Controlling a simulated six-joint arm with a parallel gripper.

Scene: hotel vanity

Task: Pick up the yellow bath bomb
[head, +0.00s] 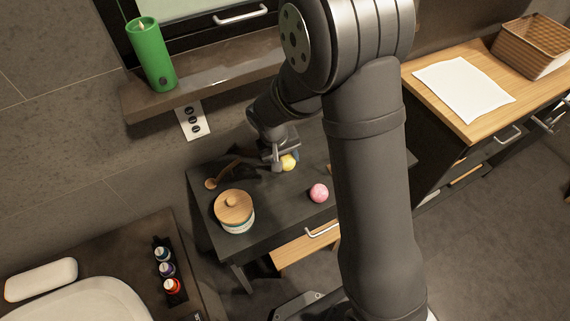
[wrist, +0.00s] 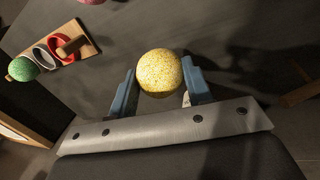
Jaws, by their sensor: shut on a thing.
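The yellow bath bomb (wrist: 160,72) is a speckled ball in the middle of the wrist view. My gripper (wrist: 160,88) is shut on it, with one blue-grey finger on each side. In the head view the yellow bath bomb (head: 289,162) shows at the end of my gripper (head: 284,164), over the dark small table (head: 270,225). My arm partly hides the area around it. I cannot tell whether the ball still touches the tabletop.
A pink bath bomb (head: 319,193) lies nearby on the table. A jar with a wooden lid (head: 234,208) and a wooden spoon-like item (head: 211,184) stand left. The wrist view shows a wooden board with rings (wrist: 66,46) and a green ball (wrist: 22,69).

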